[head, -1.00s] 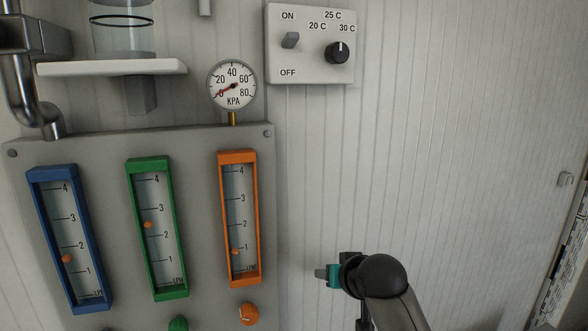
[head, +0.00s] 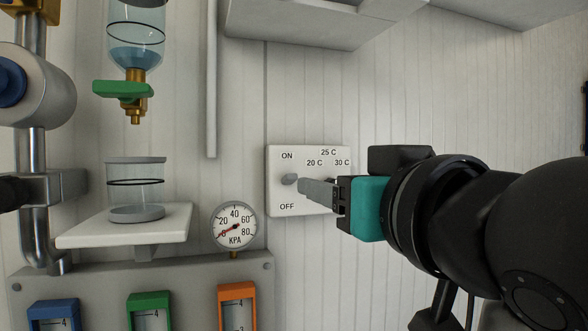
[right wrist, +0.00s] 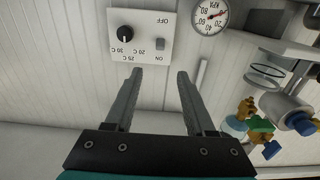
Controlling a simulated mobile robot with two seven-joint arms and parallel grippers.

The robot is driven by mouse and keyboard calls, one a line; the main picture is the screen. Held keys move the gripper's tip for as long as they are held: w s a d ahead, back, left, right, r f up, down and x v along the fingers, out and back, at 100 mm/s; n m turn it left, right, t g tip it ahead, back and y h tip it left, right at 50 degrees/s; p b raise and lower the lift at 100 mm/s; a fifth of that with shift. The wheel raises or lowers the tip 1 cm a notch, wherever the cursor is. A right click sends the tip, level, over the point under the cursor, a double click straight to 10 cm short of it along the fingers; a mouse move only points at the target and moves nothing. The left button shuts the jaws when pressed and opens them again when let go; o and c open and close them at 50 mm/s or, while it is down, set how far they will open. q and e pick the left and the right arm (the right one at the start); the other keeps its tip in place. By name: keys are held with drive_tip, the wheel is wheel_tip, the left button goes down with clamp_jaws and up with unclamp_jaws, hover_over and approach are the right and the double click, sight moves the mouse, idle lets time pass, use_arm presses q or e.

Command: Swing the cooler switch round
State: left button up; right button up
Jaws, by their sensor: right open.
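The white cooler panel (head: 277,204) is on the wall in the head view, marked ON above and OFF below, with temperature marks at right. Its grey switch lever (head: 290,179) sits between ON and OFF. In the head view my right gripper (head: 306,188) reaches in from the right, its fingers overlapping the panel just right of the lever; contact cannot be told. It hides the temperature knob there. The right wrist view shows the panel (right wrist: 143,56) upside down, with the lever (right wrist: 163,45) and black knob (right wrist: 125,33) beyond my open, empty fingers (right wrist: 159,76). My left gripper is not in view.
A pressure gauge (head: 235,226) is left of and below the panel. A shelf (head: 75,236) holding a glass jar (head: 136,192) is further left. A grey box (head: 300,22) overhangs above. Flowmeters (head: 238,292) stand below.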

sight(293, 176)
drive_tip(key=p+x, duration=0.8)
drive_tip(key=x, duration=0.6)
drive_tip(key=shift+w+a, duration=0.1)
drive_tip(key=shift+w, duration=0.1)
clamp_jaws()
idle(0.4)
